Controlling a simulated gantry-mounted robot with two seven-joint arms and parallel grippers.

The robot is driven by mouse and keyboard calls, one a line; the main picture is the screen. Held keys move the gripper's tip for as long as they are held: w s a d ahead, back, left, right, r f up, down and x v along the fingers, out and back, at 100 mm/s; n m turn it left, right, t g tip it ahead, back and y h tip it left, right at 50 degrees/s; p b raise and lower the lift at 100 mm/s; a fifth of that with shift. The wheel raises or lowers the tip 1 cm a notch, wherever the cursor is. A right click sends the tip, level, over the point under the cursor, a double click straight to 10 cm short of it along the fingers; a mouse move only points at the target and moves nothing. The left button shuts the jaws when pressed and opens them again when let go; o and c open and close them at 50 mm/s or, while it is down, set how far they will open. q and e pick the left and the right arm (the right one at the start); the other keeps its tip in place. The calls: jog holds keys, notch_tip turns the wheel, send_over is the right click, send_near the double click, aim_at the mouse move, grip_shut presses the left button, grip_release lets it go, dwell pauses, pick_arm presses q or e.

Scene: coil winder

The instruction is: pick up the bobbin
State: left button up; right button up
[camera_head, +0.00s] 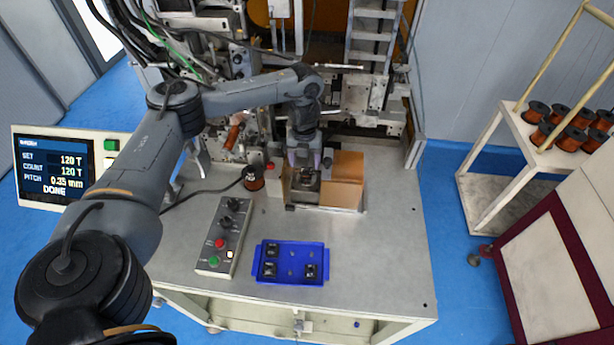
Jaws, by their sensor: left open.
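My left arm comes in from the left, and its gripper (305,165) points down at the back middle of the table. The gripper is open. A small dark bobbin (309,177) sits low between or just under its fingertips, beside an open cardboard box (346,178). I cannot tell whether the fingers touch it. Several similar dark square bobbins, such as one at the right (310,270), lie in a blue tray (284,282) at the front. My right gripper is not in view.
A control box (226,236) with knobs and coloured buttons stands on the table, left of the tray. A dark spool (253,178) stands left of the gripper. The winder machine (370,95) fills the back. The table (385,240) is clear at the right.

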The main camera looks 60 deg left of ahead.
aim_at(307, 169)
pick_arm(q)
jog(key=shift+w+f, duration=0.1)
jog(key=shift+f, duration=0.25)
jog(key=shift+w+a+f+p, duration=0.15)
jog(key=shift+f+p, duration=0.15)
jog(key=shift+f, duration=0.85)
jog(key=shift+w+f+p, duration=0.1)
jog(key=shift+f+p, duration=0.15)
jog(key=shift+f, duration=0.9)
jog(key=c, duration=1.2)
jog(key=shift+r, duration=0.15)
